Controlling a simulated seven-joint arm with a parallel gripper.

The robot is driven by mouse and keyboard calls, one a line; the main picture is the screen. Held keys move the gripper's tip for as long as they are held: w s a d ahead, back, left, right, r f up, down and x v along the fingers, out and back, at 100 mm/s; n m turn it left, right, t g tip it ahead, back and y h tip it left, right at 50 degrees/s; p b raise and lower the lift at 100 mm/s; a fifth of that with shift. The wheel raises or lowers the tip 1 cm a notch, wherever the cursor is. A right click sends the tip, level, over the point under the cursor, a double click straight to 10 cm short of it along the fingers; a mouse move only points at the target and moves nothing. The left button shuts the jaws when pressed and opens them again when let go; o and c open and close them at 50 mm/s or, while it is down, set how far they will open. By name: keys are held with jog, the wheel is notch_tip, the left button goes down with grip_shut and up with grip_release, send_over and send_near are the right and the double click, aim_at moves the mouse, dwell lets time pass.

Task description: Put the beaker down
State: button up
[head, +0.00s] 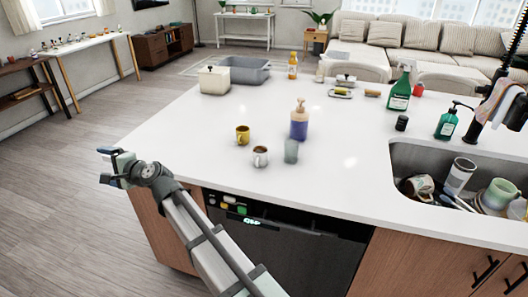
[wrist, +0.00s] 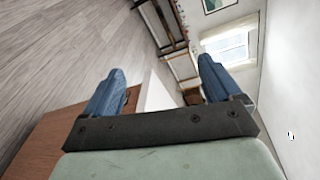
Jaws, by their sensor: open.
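A grey-green translucent cup, which looks like the beaker (head: 291,151), stands upright on the white island counter (head: 220,170) near its front edge. It is just right of a white mug with a dark inside (head: 260,156) and in front of a purple pump bottle (head: 299,122). My gripper (head: 106,166) is at the left end of the island, well away from the beaker. In the wrist view, my gripper's blue fingers (wrist: 162,70) are spread apart with nothing between them. The beaker is not seen in the wrist view.
A yellow mug (head: 243,135) stands left of the bottle. The sink (head: 450,168) at right holds several cups. A grey tub (head: 245,71) and a white lidded container (head: 213,80) stand at the back left. The counter's left part is clear.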

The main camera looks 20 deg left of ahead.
jog(key=w+d+r+m+t, duration=0.1)
jog(key=w+d+m+t, duration=0.15)
jog(key=w+d, duration=0.6)
jog(key=m+t, duration=0.7)
jog(key=m, duration=0.7)
send_over(298, 149)
jog(key=w+d, duration=0.3)
jog(key=d, duration=0.1)
jog(key=s+d+f+m+g, duration=0.1)
jog(key=s+d+f+g, duration=0.1)
jog(key=s+d+f, duration=0.1)
jog(key=s+d+f+g, duration=0.2)
jog(key=s+d+f, duration=0.1)
jog(key=f, duration=0.1)
jog(key=shift+s+m, duration=0.35)
jog(key=shift+a+f+g, duration=0.1)
jog(key=shift+a+g, duration=0.05)
jog(key=shift+g, duration=0.1)
jog(key=x, duration=0.7)
jog(key=shift+w+a, duration=0.15)
jog(key=shift+a, duration=0.2)
jog(key=shift+x, duration=2.8)
jog(key=shift+f, duration=0.1)
